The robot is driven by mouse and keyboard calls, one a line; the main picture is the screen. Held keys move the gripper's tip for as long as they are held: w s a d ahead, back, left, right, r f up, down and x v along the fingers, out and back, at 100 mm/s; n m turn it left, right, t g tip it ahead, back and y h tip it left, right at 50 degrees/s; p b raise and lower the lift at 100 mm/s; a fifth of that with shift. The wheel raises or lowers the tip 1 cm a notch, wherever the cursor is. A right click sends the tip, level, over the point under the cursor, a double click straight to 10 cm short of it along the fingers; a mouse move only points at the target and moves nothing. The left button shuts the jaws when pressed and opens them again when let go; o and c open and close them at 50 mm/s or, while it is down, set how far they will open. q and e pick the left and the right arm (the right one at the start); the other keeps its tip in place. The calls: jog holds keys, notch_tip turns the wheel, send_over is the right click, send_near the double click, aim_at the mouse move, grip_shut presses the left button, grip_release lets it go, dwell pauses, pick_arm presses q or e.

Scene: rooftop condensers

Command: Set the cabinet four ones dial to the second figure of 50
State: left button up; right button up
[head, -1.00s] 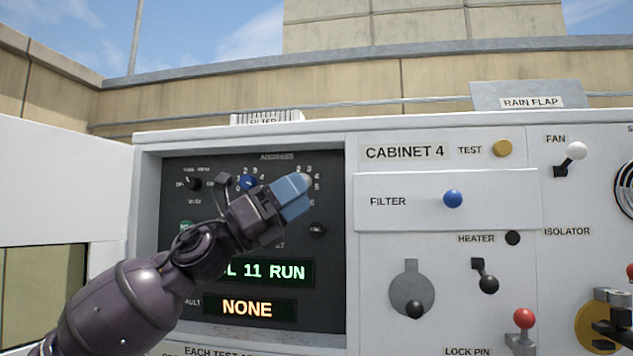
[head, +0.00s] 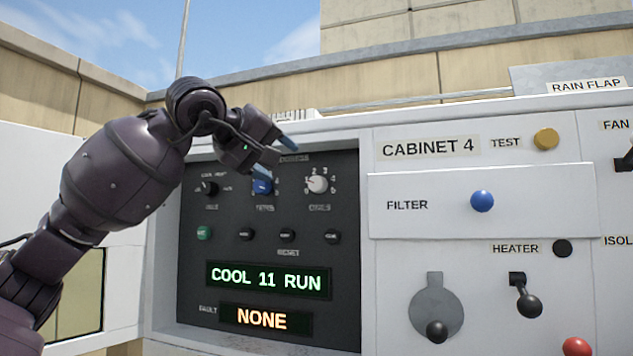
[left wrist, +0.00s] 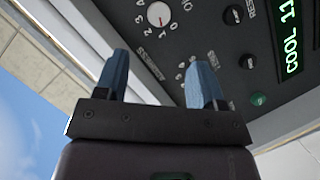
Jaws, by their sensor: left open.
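The ones dial (head: 317,184) is a pale round knob at the upper right of the dark recessed panel, with figures around it. It also shows at the top of the left wrist view (left wrist: 158,14); I cannot surely read its setting. The blue tens dial (head: 263,187) is left of it, and in the left wrist view a finger seems to cover it. My left gripper (head: 283,155) is open and empty, just above the two dials and apart from the ones dial. Its blue fingers (left wrist: 166,80) stand wide apart. My right gripper is not in view.
The green display (head: 268,280) reads COOL 11 RUN, and the fault display (head: 264,319) reads NONE. Small buttons and a mode knob (head: 207,188) share the panel. The white filter drawer front (head: 540,200) is to the right. An open white door (head: 60,190) stands left.

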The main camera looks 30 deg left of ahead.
aim_at(314, 183)
pick_arm(q)
jog(key=p+x, duration=0.1)
jog(key=x, duration=1)
jog(key=shift+w+d+p, duration=0.1)
jog(key=shift+d+p, duration=0.1)
jog(key=shift+p, duration=0.2)
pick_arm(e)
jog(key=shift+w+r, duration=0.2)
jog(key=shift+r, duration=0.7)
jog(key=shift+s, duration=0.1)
pick_arm(q)
jog(key=shift+c, duration=0.2)
jog(key=c, duration=0.9)
jog(key=shift+f, duration=0.1)
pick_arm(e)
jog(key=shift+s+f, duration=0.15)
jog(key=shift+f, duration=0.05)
